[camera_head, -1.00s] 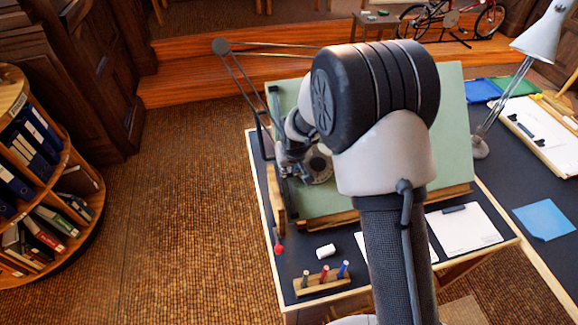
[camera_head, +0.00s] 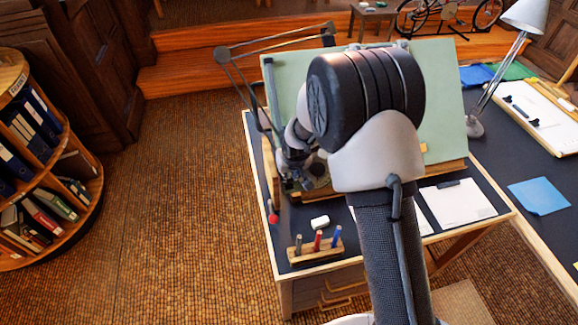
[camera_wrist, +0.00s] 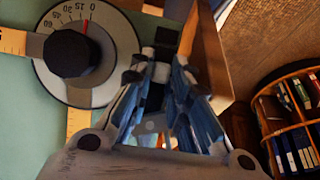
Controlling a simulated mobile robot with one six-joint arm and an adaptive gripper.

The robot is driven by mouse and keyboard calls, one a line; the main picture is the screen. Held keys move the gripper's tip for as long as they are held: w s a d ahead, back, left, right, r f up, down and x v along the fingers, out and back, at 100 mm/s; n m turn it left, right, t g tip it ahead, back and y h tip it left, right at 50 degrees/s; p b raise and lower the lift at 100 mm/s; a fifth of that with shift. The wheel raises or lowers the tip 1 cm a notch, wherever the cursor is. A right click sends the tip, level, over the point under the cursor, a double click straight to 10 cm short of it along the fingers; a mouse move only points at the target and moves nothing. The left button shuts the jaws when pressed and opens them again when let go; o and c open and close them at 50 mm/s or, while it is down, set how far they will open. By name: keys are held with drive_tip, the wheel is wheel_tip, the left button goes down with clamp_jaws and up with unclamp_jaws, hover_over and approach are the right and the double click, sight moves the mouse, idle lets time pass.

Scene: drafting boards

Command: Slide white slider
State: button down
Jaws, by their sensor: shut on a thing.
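My gripper (camera_wrist: 162,68) is in the wrist view, its fingers close together on a small whitish piece, taken as the white slider (camera_wrist: 160,73), which is mostly hidden by the fingertips. A round dial (camera_wrist: 116,50) with a black knob and red pointer lies just left of the fingertips, over the green drafting board (camera_wrist: 30,110). A wooden edge (camera_wrist: 206,50) rises close on the right. In the head view my gripper (camera_head: 291,180) is at the lower left of the tilted board (camera_head: 438,90), partly hidden by my arm; the slider cannot be made out there.
A jointed drafting arm (camera_head: 223,53) reaches out left of the board. A lamp (camera_head: 497,75) stands right. Open floor lies left, before a round bookshelf (camera_head: 60,180).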

drive_tip(key=shift+s+d+f, duration=0.15)
drive_tip(key=shift+s+f, duration=0.15)
drive_tip(key=shift+s, duration=0.1)
drive_tip(key=c, duration=1.9)
unclamp_jaws()
drive_tip(key=o, duration=0.4)
drive_tip(key=shift+w+r, duration=0.1)
drive_tip(key=shift+w, duration=0.15)
drive_tip(key=shift+w+r, duration=0.1)
drive_tip(key=shift+r, duration=0.05)
